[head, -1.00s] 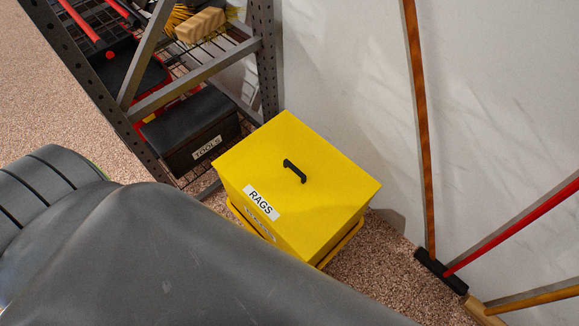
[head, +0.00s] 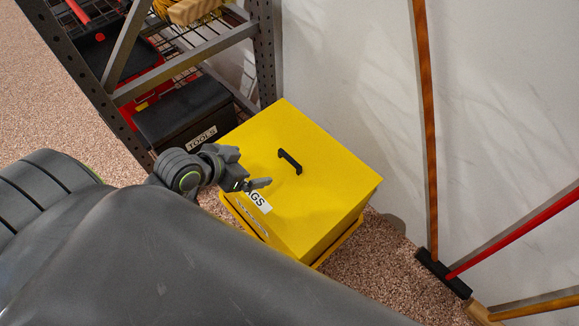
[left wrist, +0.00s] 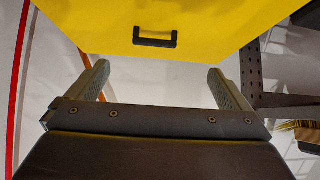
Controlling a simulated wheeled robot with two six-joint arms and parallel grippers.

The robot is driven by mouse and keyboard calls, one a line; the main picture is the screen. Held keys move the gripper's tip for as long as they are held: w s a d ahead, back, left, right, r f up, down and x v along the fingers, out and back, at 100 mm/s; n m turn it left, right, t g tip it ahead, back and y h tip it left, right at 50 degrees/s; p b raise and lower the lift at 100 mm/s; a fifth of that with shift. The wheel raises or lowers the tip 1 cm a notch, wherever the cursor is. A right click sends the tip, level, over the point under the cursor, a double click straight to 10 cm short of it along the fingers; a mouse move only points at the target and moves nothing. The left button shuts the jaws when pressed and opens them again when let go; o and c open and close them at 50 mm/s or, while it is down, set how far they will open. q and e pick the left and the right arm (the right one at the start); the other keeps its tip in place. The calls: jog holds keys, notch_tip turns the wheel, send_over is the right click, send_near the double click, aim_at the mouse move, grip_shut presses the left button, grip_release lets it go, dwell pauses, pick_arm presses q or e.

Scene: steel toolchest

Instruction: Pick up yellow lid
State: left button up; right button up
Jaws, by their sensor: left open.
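The yellow lid (head: 312,165) with a black handle (head: 290,161) sits on top of a yellow box (head: 342,240) marked RAGS, on the floor against the wall. My left gripper (head: 260,184) is over the lid's near-left side, partly covering the RAGS label, short of the handle. In the left wrist view, my left gripper (left wrist: 155,80) is open and empty, its two fingers apart. The lid (left wrist: 220,22) and its handle (left wrist: 155,38) lie beyond the fingertips. My right gripper is not in view.
A grey metal shelf (head: 185,76) stands at the left with a black TOOLS box (head: 185,115) on it. Long-handled brooms (head: 425,130) lean on the wall at the right. Speckled floor lies bare between the yellow box and the brooms.

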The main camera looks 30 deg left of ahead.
pick_arm(q)
jog(key=b, duration=0.3)
send_near(290, 158)
jog(key=x, duration=0.9)
jog(key=shift+w+f, duration=0.25)
jog(key=shift+f, duration=0.1)
jog(key=shift+w+f, duration=0.15)
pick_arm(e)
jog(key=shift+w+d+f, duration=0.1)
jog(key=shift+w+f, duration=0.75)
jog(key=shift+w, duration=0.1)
pick_arm(q)
jog(key=shift+c, duration=0.3)
jog(key=c, duration=1.1)
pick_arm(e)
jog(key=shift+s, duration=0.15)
